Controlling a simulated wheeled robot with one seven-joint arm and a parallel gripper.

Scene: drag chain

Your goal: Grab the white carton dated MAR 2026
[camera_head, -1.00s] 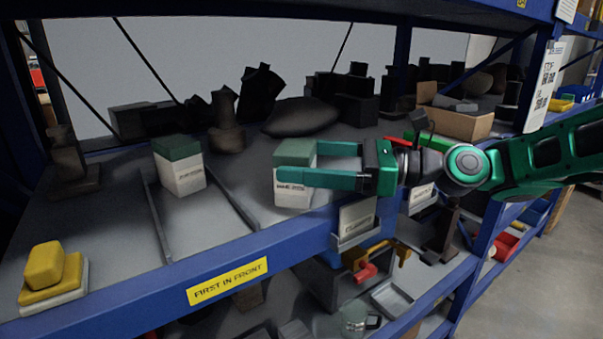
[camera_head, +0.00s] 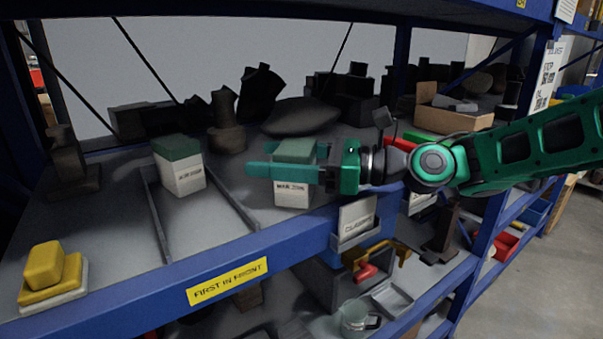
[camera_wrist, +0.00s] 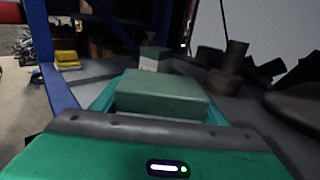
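A white carton with a green top (camera_head: 292,196) stands upright on the shelf; its front label seems to read MAR 2026. My gripper (camera_head: 262,160) is level around its upper part, one finger passing across the front and the other behind. In the wrist view the carton's green top (camera_wrist: 162,95) lies between the fingers, which look open; contact with its sides cannot be made out. A second white carton with a green top (camera_head: 183,178) stands to the left, its date too blurred to read. It also shows farther off in the wrist view (camera_wrist: 154,62).
Thin metal divider rails (camera_head: 233,208) run between and beside the cartons. A yellow block on a pale base (camera_head: 52,278) sits at the left front. Dark objects (camera_head: 290,115) fill the back. A card holder (camera_head: 356,222) hangs on the blue front beam (camera_head: 150,303).

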